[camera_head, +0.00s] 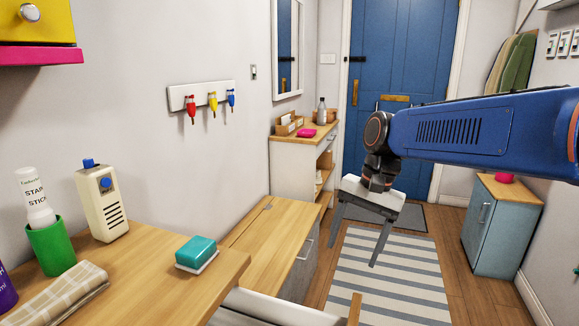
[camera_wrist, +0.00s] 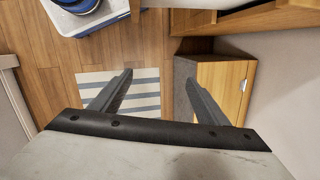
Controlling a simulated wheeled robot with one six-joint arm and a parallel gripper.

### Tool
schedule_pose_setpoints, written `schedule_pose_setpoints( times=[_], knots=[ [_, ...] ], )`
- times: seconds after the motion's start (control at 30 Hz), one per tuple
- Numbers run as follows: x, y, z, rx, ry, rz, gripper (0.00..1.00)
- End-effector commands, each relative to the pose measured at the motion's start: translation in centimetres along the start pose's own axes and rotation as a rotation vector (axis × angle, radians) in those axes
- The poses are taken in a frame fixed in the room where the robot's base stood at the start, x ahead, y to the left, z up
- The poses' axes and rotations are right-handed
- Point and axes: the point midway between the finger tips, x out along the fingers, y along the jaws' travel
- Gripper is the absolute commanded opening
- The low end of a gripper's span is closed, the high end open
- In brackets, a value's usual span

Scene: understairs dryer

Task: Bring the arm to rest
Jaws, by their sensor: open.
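My gripper (camera_head: 355,236) hangs from the end of my blue arm, at the right of the middle in the head view. Its two dark fingers point down and stand wide apart, with nothing between them. It is in the air over the hallway, with the striped rug behind it. In the wrist view, my gripper (camera_wrist: 160,95) shows both fingers spread, with floor and part of the striped rug beyond them. The gripper touches nothing that I can see.
A wooden counter (camera_head: 150,285) at the lower left holds a teal sponge (camera_head: 196,250), a green cup (camera_head: 50,247) and a cream device (camera_head: 103,203). A blue-grey cabinet (camera_head: 497,235) stands at right. A white shelf unit (camera_head: 293,165) stands by the left wall. The striped rug (camera_head: 385,275) is clear.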

Motion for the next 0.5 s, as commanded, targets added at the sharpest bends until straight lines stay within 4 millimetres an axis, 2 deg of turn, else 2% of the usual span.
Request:
schedule_pose_setpoints(
  times=[0.03,0.1,0.5],
  knots=[
    [-0.1,1.6,0.4,-0.024,0.029,-0.007,0.69],
    [0.0,3.5,0.9,-0.067,0.069,-0.015,0.69],
    [2.2,13.8,3.7,-0.310,0.300,-0.003,0.69]
  ],
)
